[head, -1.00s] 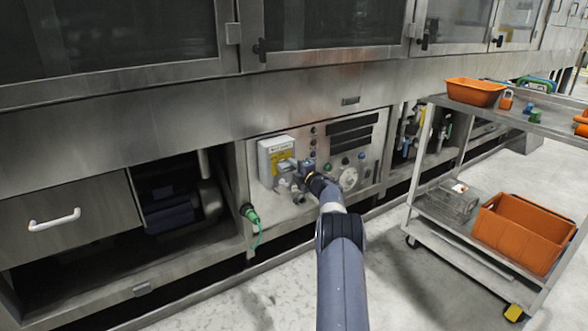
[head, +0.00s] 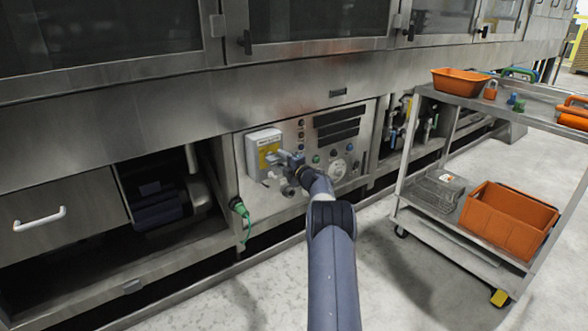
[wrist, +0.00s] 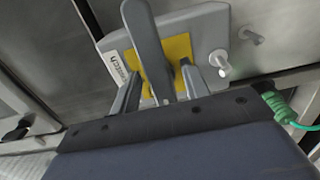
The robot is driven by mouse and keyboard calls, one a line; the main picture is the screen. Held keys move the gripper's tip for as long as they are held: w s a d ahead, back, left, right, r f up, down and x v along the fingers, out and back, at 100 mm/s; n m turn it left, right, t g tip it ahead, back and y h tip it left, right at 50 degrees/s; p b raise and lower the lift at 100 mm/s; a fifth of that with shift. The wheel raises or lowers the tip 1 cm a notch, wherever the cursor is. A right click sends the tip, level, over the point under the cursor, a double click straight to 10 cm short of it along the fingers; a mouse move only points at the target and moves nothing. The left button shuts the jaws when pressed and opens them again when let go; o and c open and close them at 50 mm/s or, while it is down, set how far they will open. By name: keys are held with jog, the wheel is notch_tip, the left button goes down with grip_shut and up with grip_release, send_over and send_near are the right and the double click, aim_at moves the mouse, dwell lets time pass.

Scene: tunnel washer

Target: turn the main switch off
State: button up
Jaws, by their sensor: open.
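The main switch box (head: 257,143) is a light grey box with a yellow plate on the control panel, left of centre in the head view. In the wrist view the box (wrist: 206,32) shows its yellow plate (wrist: 178,48) and a long grey handle (wrist: 145,40) standing out from it. My gripper (head: 277,160) is right at the front of the box. In the wrist view my gripper (wrist: 160,88) is open, with one finger on each side of the handle's lower part. I cannot tell whether the fingers touch the handle. In the head view the gripper hides the handle.
A green plug with its cable (head: 240,208) hangs just below left of the box. The panel has several buttons and a round socket (head: 337,169) to the right. A steel trolley (head: 455,262) with orange bins (head: 507,218) stands at the right. Open floor lies in front.

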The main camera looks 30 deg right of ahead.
jog(key=s+p, duration=0.2)
jog(key=s, duration=0.7)
jog(key=shift+s+d, duration=0.15)
jog(key=shift+s, duration=0.25)
jog(key=w+b, duration=0.1)
jog(key=w, duration=0.3)
jog(key=w+b, duration=0.1)
jog(key=w, duration=0.2)
jog(key=shift+w+a, duration=0.2)
jog(key=shift+w, duration=1.7)
